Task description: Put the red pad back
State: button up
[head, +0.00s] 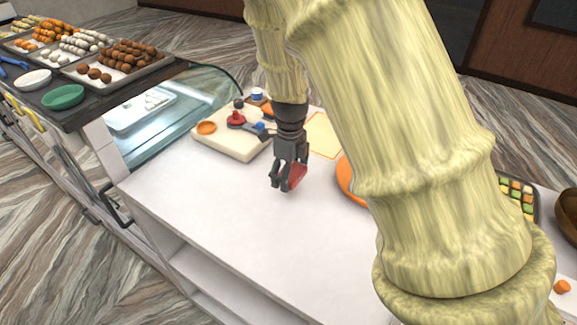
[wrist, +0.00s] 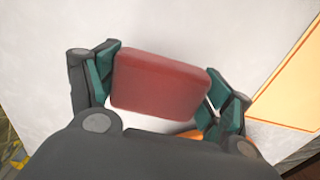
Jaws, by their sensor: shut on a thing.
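The red pad (wrist: 158,82) is a small rounded block, held between the two teal-lined fingers of my gripper (wrist: 165,88) in the wrist view. In the head view my gripper (head: 287,180) hangs over the white counter with the red pad (head: 296,177) between its fingers. It is in front of the cream board. I cannot tell how far the pad is above the counter. An orange-outlined pale yellow sheet (head: 322,135) lies on the counter behind my gripper; its edge also shows at the right of the wrist view (wrist: 290,95).
A cream board (head: 225,143) holds an orange dish (head: 206,128) and a red-based item (head: 236,119). An orange round thing (head: 347,182) is partly hidden by my arm. A glass display case (head: 170,105) and sweet trays stand left. The front of the counter (head: 230,210) is clear.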

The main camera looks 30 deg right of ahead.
jog(key=w, duration=0.1)
jog(key=w+d+p, duration=0.1)
jog(key=w, duration=0.1)
jog(key=w+d, duration=0.1)
jog(key=shift+w+f, duration=0.2)
jog(key=shift+w, duration=0.1)
notch_tip(320, 180, down, 3)
jog(key=shift+w+d+f+p, duration=0.1)
jog(key=shift+d+p, duration=0.05)
jog(key=shift+p, duration=0.95)
jog(key=shift+f, duration=0.25)
jog(key=shift+f, duration=0.25)
jog(key=o, duration=1.1)
jog(key=shift+o, duration=1.1)
jog(key=shift+f, duration=0.15)
jog(key=shift+r, duration=0.25)
notch_tip(320, 180, up, 12)
jog(key=b, duration=0.3)
jog(key=shift+r, duration=0.15)
